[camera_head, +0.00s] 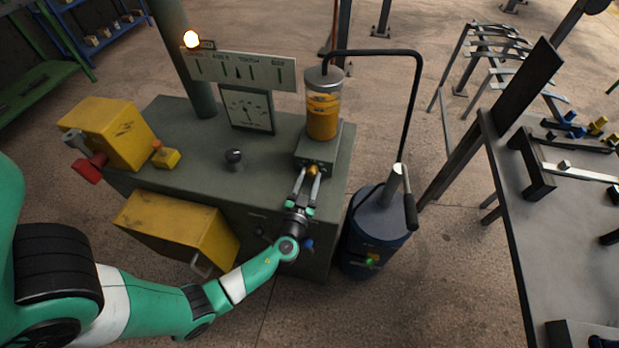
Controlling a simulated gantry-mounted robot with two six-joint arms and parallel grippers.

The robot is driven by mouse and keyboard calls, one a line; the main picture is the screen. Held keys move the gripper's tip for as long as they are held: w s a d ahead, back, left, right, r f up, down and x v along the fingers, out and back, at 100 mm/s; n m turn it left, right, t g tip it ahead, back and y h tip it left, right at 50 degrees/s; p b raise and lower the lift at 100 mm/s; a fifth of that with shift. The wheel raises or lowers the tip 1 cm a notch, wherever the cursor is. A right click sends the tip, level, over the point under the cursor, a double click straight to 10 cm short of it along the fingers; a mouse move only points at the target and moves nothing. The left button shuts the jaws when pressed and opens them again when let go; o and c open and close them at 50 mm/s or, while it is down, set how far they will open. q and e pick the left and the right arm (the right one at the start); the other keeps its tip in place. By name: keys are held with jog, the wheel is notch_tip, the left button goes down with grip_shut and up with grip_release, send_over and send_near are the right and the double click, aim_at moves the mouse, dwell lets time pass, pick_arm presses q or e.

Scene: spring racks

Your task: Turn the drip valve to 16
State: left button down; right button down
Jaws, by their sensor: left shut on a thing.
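The drip valve (313,169) is a small brass-coloured knob on the grey block under a clear cylinder of amber oil (322,118). My left gripper (308,176) is shut on the drip valve, its two fingers reaching up to it from the front. The fingers hide part of the knob, and no number on it can be read. A dial gauge (247,108) with a pale face stands behind on the cabinet, too small to read. My right gripper is not in view.
The grey cabinet (205,150) carries a yellow box (108,132) and a black knob (234,156). A dark blue drum (378,225) with a bent black hose (415,90) stands close right. A lit lamp (191,39) is at the back. A grey bench (560,230) is at far right.

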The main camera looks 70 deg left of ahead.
pick_arm(q)
jog(key=shift+m, duration=0.5)
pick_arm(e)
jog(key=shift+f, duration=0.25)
pick_arm(q)
jog(key=shift+c, duration=2.1)
grip_release()
